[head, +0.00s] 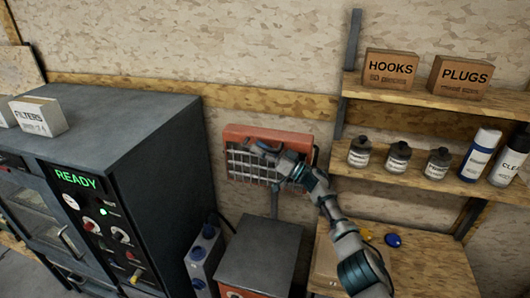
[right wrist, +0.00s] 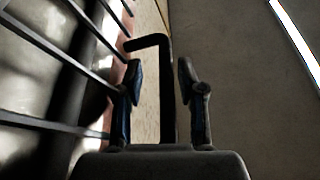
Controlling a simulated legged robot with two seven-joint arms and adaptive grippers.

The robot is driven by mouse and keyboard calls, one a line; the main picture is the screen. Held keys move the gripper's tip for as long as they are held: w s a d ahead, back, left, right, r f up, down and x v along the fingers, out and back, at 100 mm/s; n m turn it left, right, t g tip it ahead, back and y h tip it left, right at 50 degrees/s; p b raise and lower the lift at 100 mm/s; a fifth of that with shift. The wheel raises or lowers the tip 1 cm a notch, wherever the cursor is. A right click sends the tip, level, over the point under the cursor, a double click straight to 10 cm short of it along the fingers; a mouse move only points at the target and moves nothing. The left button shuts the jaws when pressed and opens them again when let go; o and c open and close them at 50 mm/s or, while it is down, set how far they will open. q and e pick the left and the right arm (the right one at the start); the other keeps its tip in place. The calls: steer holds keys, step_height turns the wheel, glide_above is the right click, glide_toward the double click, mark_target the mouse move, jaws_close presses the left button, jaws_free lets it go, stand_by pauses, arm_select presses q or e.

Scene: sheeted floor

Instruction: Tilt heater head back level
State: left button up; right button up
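The grille bars (right wrist: 50,45) are close on the left. My left gripper is out of view.
A dark cabinet (head: 130,115) with a READY panel stands left of the heater. A grey box (head: 260,255) stands below it. Wooden shelves (head: 420,98) at right hold boxes and bottles. A wooden bench (head: 430,270) is at lower right.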

steer(key=v, duration=1.2)
steer(key=shift+f, duration=0.15)
steer(key=shift+w+a, duration=0.1)
steer(key=shift+w, duration=0.05)
